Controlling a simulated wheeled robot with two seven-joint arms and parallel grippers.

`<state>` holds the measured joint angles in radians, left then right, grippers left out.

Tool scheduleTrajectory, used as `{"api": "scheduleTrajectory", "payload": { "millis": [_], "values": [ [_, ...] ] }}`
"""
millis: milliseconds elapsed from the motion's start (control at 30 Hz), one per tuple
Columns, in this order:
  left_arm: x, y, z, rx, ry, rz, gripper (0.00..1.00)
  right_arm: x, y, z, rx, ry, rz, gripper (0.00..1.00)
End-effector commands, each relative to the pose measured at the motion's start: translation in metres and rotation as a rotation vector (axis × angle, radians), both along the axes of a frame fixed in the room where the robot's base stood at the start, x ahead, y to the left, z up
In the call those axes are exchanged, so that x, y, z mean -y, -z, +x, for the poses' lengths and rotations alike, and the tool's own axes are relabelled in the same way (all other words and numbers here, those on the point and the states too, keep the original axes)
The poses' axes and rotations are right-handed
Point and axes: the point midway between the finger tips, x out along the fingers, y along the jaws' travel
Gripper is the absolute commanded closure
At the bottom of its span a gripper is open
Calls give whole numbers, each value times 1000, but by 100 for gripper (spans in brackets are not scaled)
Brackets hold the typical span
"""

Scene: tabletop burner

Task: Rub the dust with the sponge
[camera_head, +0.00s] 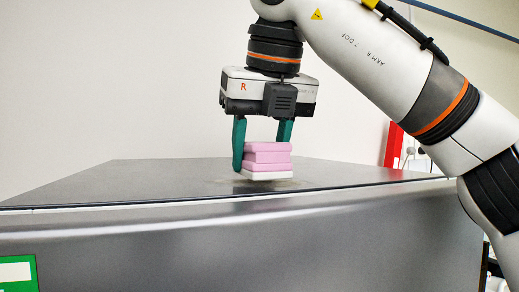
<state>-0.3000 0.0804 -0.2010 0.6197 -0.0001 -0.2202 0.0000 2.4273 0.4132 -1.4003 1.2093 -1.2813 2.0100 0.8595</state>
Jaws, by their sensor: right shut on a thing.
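My right gripper (262,150) points down over the grey metal top and is shut on a pink sponge (267,153) with a white bottom layer. One green finger is along the sponge's left side; the other is behind its upper right part. The sponge is upright, at or just above the surface; I cannot tell if it touches. Part of the patch is hidden behind the sponge. My left gripper is not in view.
The grey metal top (130,180) is otherwise clear on both sides of the sponge. Its front edge runs across the picture, with a metal front below. A green and white label (18,272) is at lower left. A red object (394,146) stands behind at right.

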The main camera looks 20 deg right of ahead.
Motion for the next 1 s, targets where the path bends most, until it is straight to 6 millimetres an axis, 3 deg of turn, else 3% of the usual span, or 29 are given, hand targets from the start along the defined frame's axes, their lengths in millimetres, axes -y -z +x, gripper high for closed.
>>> {"api": "scheduleTrajectory", "payload": {
  "millis": [1000],
  "values": [
    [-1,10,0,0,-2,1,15,0,12,0,0,0,0,98]
  ]
}}
